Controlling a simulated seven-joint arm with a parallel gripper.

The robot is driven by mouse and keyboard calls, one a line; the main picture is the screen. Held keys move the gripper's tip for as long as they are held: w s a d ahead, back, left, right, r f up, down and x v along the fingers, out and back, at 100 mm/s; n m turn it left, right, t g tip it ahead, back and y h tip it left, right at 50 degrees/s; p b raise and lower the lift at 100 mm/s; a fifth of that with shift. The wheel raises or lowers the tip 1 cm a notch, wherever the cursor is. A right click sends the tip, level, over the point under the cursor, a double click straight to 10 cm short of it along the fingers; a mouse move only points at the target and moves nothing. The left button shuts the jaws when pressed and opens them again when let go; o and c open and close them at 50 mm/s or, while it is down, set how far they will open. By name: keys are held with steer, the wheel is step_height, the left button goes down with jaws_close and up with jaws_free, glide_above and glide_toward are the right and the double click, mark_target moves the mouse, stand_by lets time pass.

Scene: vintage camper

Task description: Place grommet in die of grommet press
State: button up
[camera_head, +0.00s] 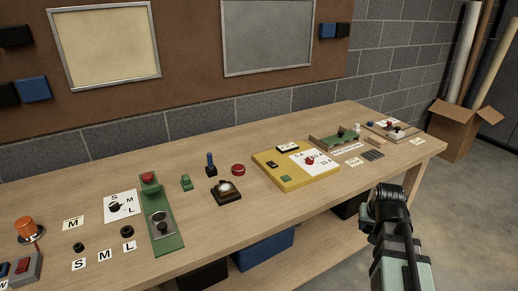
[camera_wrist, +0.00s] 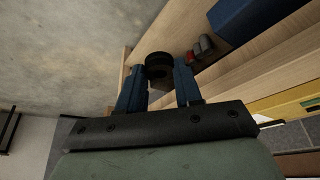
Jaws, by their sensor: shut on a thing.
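My gripper (camera_wrist: 158,82) shows in the wrist view with two blue fingers shut on a thick black ring, the grommet (camera_wrist: 158,64). The grommet sits at the fingertips, apart from any surface as far as I can see. In the head view, the grommet press looks to be the green base (camera_head: 168,243) with a red knob (camera_head: 148,177) at its far end. A round metal die (camera_head: 160,226) shows on its nearer part. Two other black grommets lie left of it, one by the S card (camera_head: 79,265) and one (camera_head: 127,231) by the L card. My fingertips cannot be made out in the head view.
A dial card (camera_head: 121,206) marked S, M, L lies beside the press. An orange lamp (camera_head: 28,229) and a red switch box (camera_head: 24,268) stand at the left. A yellow panel (camera_head: 291,180) lies mid-bench. A blue bin (camera_head: 262,255) sits beneath the bench. My arm is at right.

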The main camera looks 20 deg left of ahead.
steer(key=w+a+r+n, duration=0.2)
steer(key=w+a, duration=0.2)
steer(key=a, duration=0.9)
steer(key=w+a+r+n+y, duration=0.1)
steer(key=w+a, duration=0.3)
steer(key=a, duration=0.9)
steer(key=w+a+r+n+y, duration=0.1)
steer(key=w+a+r+n, duration=0.1)
steer(key=a, duration=1.1)
steer(key=shift+w+a+r+n, duration=0.2)
steer(key=shift+w+r, duration=0.15)
steer(key=shift+w, duration=0.3)
steer(key=shift+w+a+r+n, duration=0.1)
steer(key=shift+w+a+r, duration=0.15)
steer(key=shift+w, duration=0.4)
steer(key=w+a+r+n+g, duration=0.1)
steer(key=w+a+r, duration=0.2)
steer(key=w+a, duration=0.9)
steer(key=shift+y, duration=0.3)
steer(key=shift+w+d+f, duration=0.1)
steer(key=shift+f, duration=2.2)
steer(key=shift+w+d+f, duration=0.1)
steer(key=shift+f, duration=2.2)
steer(key=o, duration=0.6)
steer(key=shift+f, duration=0.15)
steer(key=shift+c, duration=0.2)
steer(key=o, duration=0.5)
steer(key=shift+c, duration=0.2)
